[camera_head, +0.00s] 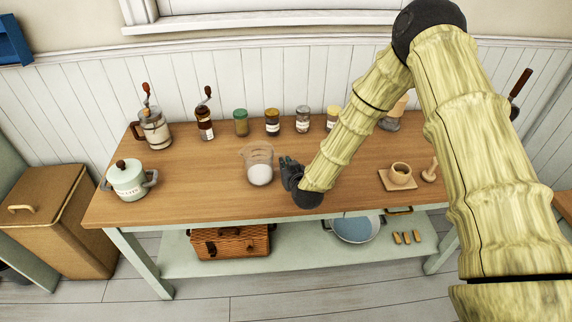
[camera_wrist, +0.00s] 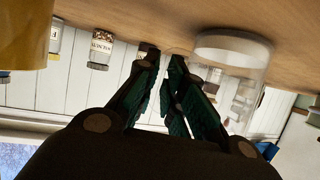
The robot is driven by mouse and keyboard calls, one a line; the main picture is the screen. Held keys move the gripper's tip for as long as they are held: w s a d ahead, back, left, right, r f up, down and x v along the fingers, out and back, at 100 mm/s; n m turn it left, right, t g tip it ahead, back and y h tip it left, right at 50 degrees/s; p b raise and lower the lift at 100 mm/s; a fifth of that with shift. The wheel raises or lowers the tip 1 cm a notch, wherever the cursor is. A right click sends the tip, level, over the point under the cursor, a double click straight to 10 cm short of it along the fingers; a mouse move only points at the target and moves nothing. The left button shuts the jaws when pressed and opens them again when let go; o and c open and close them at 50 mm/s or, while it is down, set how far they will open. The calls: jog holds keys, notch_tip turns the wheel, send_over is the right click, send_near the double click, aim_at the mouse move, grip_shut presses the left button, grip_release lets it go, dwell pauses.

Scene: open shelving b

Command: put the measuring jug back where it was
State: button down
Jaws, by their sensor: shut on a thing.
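The measuring jug (camera_head: 257,152) is clear, with white contents in its lower part. It stands upright at the middle of the wooden tabletop, and I cannot tell whether its base touches the wood. My gripper (camera_head: 284,164) is at the jug's right side, low over the table, with its fingers pointing toward it. In the wrist view, which looks upside down, the jug (camera_wrist: 240,75) is right of my dark green fingers (camera_wrist: 164,72). They are shut on the jug at its side; the handle is mostly hidden between them.
A row of jars, including a green-lidded jar (camera_head: 240,124), stands behind the jug. A cup on a board (camera_head: 386,184) is right. Wood left of the jug is clear.

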jog(key=shift+f, duration=0.1)
jog(key=c, duration=1.5)
grip_release()
